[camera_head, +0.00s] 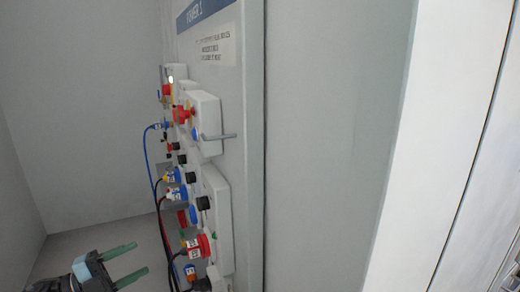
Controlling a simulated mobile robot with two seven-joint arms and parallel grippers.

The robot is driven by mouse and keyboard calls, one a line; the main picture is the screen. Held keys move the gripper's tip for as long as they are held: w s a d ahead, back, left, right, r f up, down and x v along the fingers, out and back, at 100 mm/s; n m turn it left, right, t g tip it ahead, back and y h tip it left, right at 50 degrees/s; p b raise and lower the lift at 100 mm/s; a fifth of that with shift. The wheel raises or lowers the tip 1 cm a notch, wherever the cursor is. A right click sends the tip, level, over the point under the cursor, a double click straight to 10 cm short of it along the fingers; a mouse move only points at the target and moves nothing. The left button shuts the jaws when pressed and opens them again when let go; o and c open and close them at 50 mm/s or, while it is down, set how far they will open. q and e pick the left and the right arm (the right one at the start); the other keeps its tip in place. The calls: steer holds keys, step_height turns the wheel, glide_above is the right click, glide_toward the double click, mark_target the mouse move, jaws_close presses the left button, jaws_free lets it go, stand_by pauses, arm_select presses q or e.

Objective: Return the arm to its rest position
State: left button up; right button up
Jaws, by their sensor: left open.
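My left gripper (126,264) shows at the bottom left. Its two green fingers are apart with nothing between them. It points right, toward the lower part of a grey panel (250,150), and looks apart from it. My right gripper is not in view. The rest position itself is not marked in the picture.
Blue, red and black cables (153,175) hang down near the gripper. A blue sign (205,12) tops the panel. Bare wall (80,120) lies left.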

arm_select(q)
steer(key=s+d+f+n+t+y+p, duration=0.1)
steer(key=s+d+f+n+t+y, duration=0.3)
steer(key=s+f+n, duration=0.5)
steer(key=s+d+f+n+t+y, duration=0.1)
steer(key=s+d+f+n+y, duration=0.45)
steer(key=f, duration=0.55)
steer(key=s+f+n+g+y, duration=0.2)
steer(key=s+f+n+g, duration=0.1)
steer(key=s, duration=0.9)
steer(key=s+f+n+g+y+p, duration=0.1)
steer(key=s+f+n+g+y, duration=0.2)
steer(key=s+f+n, duration=0.3)
steer(key=s+f, duration=0.1)
steer(key=s, duration=0.4)
steer(key=shift+s+a+g, duration=0.15)
steer(key=shift+s+g, duration=0.2)
steer(key=shift+g, duration=0.05)
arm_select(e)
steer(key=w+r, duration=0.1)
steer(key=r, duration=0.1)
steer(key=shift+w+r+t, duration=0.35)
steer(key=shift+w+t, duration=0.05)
arm_select(q)
steer(key=shift+n, duration=0.25)
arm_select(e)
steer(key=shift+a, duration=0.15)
